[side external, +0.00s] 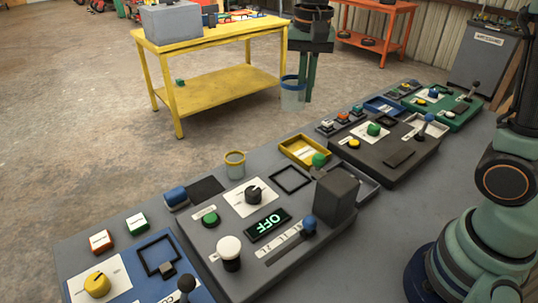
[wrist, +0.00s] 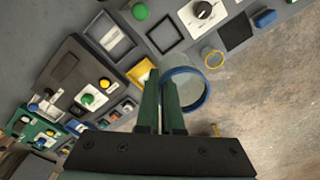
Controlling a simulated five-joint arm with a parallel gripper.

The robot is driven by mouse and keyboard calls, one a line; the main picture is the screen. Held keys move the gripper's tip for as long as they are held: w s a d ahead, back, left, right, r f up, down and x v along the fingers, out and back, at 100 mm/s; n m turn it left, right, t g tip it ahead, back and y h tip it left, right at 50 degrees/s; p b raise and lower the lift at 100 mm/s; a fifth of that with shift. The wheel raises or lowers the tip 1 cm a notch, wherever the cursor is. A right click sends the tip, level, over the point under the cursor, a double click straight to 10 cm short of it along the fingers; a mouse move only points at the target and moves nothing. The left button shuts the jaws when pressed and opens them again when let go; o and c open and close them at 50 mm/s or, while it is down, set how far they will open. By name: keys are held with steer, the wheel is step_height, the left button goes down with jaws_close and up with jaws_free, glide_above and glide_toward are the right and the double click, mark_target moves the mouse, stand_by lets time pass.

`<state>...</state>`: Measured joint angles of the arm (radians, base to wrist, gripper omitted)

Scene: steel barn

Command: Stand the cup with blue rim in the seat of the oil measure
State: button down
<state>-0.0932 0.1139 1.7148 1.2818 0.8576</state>
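The cup with blue rim (side external: 291,95) is a clear cup hanging upright at my gripper (side external: 304,77), above the floor beyond the bench edge. In the wrist view its blue rim (wrist: 205,98) shows to the right, and my gripper's fingers (wrist: 161,82) are close together astride its near-left wall. My gripper appears shut on that wall. The oil measure carries no readable label, so I cannot tell its seat for sure. A thin black square frame (side external: 290,180) lies empty on the bench; it also shows in the wrist view (wrist: 164,33).
A yellow-rimmed cup (side external: 235,164) stands beside a dark square pad (side external: 206,190) and a blue object (side external: 175,197). A yellow tray (side external: 304,150) is near the frame. A grey block (side external: 337,193) rises from the control panel marked OFF. A yellow table (side external: 216,42) stands behind.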

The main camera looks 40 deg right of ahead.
steer(key=f, duration=2)
steer(key=shift+s, duration=0.3)
steer(key=c, duration=1.1)
jaws_free()
steer(key=shift+f, duration=0.1)
steer(key=shift+o, duration=0.2)
